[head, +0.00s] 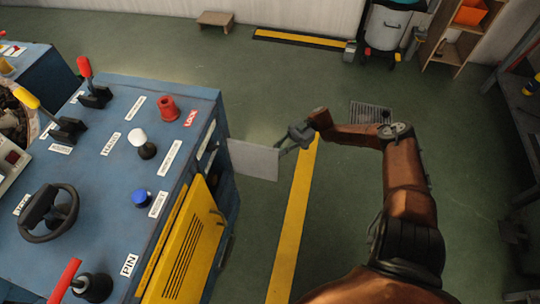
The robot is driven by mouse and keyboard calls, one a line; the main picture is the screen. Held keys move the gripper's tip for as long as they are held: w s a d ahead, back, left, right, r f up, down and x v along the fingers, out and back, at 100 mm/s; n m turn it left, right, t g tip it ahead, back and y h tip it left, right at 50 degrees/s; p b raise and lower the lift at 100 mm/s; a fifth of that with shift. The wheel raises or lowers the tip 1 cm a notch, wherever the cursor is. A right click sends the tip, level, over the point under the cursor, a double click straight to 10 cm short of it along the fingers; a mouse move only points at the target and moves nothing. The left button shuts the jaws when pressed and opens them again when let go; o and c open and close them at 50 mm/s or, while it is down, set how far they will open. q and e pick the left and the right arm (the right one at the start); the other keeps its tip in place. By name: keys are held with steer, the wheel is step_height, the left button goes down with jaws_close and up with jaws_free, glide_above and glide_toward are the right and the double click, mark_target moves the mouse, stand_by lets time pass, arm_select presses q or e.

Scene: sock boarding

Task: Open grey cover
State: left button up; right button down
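The grey cover (254,160) is a flat plate standing out from the right side of the blue control cabinet (115,185), over the floor. My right gripper (286,147) is at the right edge of the cover, at the end of the copper-coloured arm. The fingertips are small and partly overlap the cover's edge, so I cannot tell whether they touch or grip it. My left gripper is not in view.
The cabinet top carries levers, knobs and a black steering wheel (47,212). A yellow vented panel (190,248) is on its right side below the cover. Green floor with a yellow stripe (292,220) is clear to the right. A dark table (520,105) stands far right.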

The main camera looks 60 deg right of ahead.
steer(key=shift+s+f, duration=0.15)
steer(key=shift+f, duration=0.05)
steer(key=c, duration=2.4)
jaws_free()
steer(key=shift+d, duration=0.1)
steer(key=shift+o, duration=0.3)
steer(key=shift+r, duration=0.1)
steer(key=v, duration=0.7)
steer(key=shift+d, duration=0.15)
